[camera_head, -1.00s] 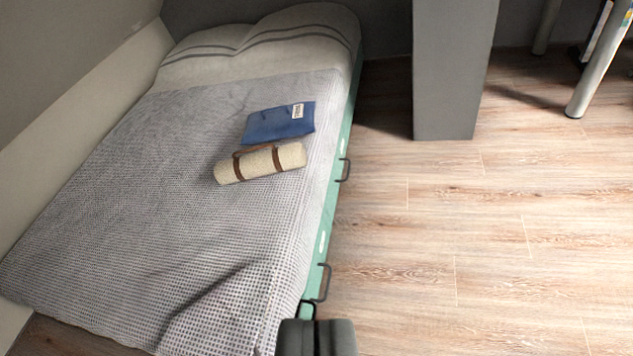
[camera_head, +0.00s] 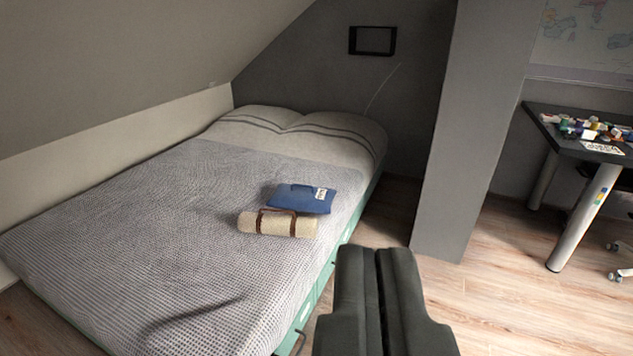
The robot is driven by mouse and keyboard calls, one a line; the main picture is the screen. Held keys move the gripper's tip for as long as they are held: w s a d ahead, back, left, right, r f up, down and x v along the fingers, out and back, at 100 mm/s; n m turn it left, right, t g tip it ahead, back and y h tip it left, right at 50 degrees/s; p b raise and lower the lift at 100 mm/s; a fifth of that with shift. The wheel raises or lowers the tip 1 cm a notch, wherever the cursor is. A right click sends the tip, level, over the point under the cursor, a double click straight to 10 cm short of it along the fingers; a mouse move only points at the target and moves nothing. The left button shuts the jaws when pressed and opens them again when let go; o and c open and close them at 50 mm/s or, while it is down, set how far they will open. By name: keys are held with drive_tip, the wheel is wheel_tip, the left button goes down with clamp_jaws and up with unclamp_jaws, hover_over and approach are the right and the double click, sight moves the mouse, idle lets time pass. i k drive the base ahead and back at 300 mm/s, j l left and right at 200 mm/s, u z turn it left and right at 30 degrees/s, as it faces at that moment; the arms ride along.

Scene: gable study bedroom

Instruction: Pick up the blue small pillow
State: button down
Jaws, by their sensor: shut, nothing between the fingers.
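The blue small pillow (camera_head: 302,199) lies on the bed near its right edge, with a pale label at its right end. A cream rolled blanket (camera_head: 265,224) with brown straps lies just in front of it. My gripper (camera_head: 376,255) is at the bottom of the view, right of the bed's edge. Its two dark fingers are together with nothing between them. It is apart from the pillow, which shows in full.
The bed (camera_head: 140,240) has a grey woven cover and stands under the sloped ceiling. A grey pillar (camera_head: 470,140) stands right of it. A desk (camera_head: 560,122) with several small items is at the far right. Wooden floor is clear between.

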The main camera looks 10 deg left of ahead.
sight(298, 196)
drive_tip(key=i+l+u, duration=0.1)
drive_tip(key=i+l, duration=0.15)
drive_tip(key=i, duration=0.35)
drive_tip(key=i+l, duration=0.3)
drive_tip(key=i, duration=0.3)
drive_tip(key=i+l+u, duration=0.15)
drive_tip(key=i, duration=0.45)
drive_tip(key=i+l+u, duration=0.1)
drive_tip(key=i+l, duration=0.35)
drive_tip(key=i+l+u, duration=0.1)
drive_tip(key=i+l, duration=0.35)
drive_tip(key=i, duration=0.2)
